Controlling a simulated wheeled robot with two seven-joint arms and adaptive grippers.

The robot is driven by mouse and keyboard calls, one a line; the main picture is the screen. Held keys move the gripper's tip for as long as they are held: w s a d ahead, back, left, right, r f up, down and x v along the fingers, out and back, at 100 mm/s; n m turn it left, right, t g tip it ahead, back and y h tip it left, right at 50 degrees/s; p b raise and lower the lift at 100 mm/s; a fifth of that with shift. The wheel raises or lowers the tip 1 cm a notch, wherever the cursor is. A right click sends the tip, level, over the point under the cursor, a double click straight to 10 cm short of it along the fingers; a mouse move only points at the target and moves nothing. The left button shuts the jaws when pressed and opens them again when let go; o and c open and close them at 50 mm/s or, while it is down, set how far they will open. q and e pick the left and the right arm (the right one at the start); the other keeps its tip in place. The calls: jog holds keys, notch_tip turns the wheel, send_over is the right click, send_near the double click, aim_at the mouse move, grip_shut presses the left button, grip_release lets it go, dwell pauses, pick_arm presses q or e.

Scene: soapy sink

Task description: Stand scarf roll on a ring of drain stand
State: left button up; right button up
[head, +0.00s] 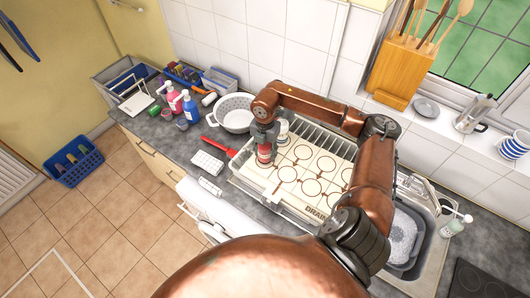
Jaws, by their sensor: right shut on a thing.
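The drain stand (312,207) is a pale board marked with several dark rings, lying in a rack on the counter in the middle of the head view. My right gripper (265,144) is above its left back part, pointing down. It is shut on the scarf roll (264,156), a small red roll with a lighter band, held about upright. I cannot tell whether the roll's lower end touches the board, and the ring under it is hidden. A white round item (283,127) stands just right of the gripper. My left gripper is not in view.
Left of the stand are a red-handled tool (218,147), a white grid tray (207,163) and a grey colander (236,112). Red and blue bottles (190,108) stand farther left. The sink (408,262) is at the right. Several rings right of my gripper look empty.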

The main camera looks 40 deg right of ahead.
jog(key=shift+f+b, duration=0.45)
jog(key=shift+f, duration=0.1)
jog(key=o, duration=1.4)
jog(key=shift+r+p, duration=3.3)
jog(key=shift+r, duration=3.25)
